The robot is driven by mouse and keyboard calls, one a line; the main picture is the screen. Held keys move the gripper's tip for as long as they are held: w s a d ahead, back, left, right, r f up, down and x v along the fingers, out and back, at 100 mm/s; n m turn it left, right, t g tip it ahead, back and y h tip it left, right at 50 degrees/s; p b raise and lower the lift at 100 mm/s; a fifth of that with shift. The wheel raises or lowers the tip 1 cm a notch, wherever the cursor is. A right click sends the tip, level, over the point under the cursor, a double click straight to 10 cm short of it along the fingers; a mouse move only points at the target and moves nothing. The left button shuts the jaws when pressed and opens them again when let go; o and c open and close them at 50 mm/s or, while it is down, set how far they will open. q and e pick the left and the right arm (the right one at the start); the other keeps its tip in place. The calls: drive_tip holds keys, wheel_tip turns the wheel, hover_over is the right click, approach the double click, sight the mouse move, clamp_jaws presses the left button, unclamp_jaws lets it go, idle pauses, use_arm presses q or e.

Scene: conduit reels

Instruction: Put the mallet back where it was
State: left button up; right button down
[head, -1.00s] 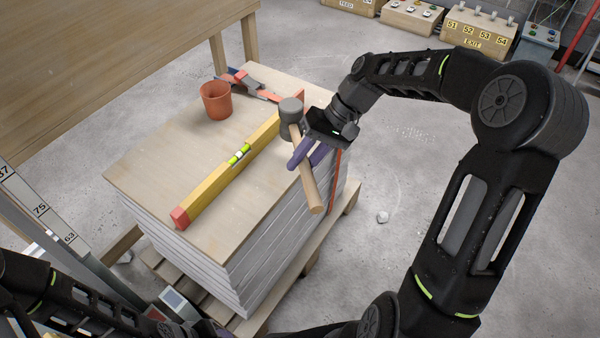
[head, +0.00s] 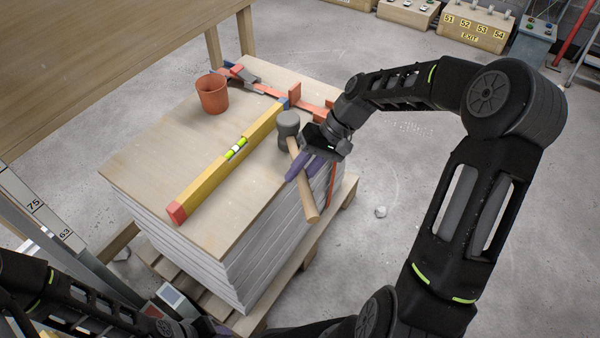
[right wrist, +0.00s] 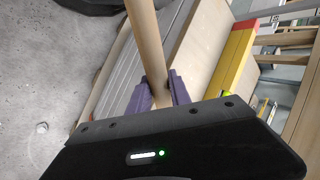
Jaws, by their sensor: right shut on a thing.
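The mallet, with its dark grey head (head: 287,124) and pale wooden handle (head: 310,205), is at the right edge of the board-topped stack (head: 150,170). My right gripper (head: 299,172) is shut on the handle with its purple fingers. In the head view the mallet's head is beside the yellow level, and the handle end juts past the stack's right side. I cannot tell whether the mallet touches the top. The right wrist view shows the handle (right wrist: 146,40) between the purple fingers (right wrist: 158,92); the mallet's head is hidden there.
A wooden table (head: 100,60) is at the left.

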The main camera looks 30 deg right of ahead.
drive_tip(key=c, duration=1.2)
unclamp_jaws()
drive_tip(key=shift+r, duration=0.15)
drive_tip(key=p+v, duration=0.1)
drive_tip(key=v, duration=1.1)
drive_tip(key=shift+p, duration=0.4)
